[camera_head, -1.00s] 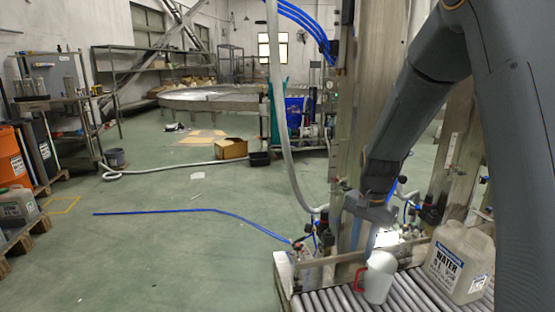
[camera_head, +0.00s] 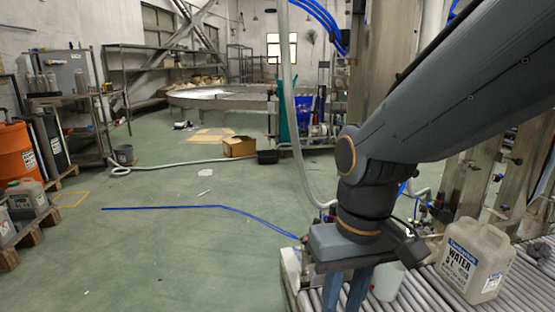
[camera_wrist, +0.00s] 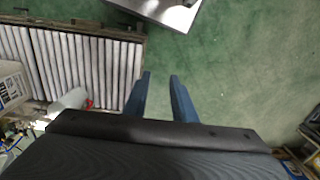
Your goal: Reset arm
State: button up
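My gripper (camera_head: 346,292) hangs from my arm at the lower middle of the head view, in front of the roller conveyor. Its two blue fingers point down. In the wrist view the fingers (camera_wrist: 160,78) stand apart with only green floor showing between them, so it is open and empty.
The roller conveyor (camera_head: 424,294) runs along the lower right and carries a beige water jug (camera_head: 472,262). Steel posts and hoses rise behind it. A blue hose (camera_head: 165,207) lies on the open green floor to the left. A cardboard box (camera_head: 239,147) sits further back.

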jog(key=d+r+m+p, duration=0.2)
jog(key=d+r+p, duration=0.7)
jog(key=p, duration=0.8)
jog(key=shift+s+r+m+h+p, duration=0.3)
jog(key=shift+s+p, duration=0.05)
jog(key=shift+d, duration=0.1)
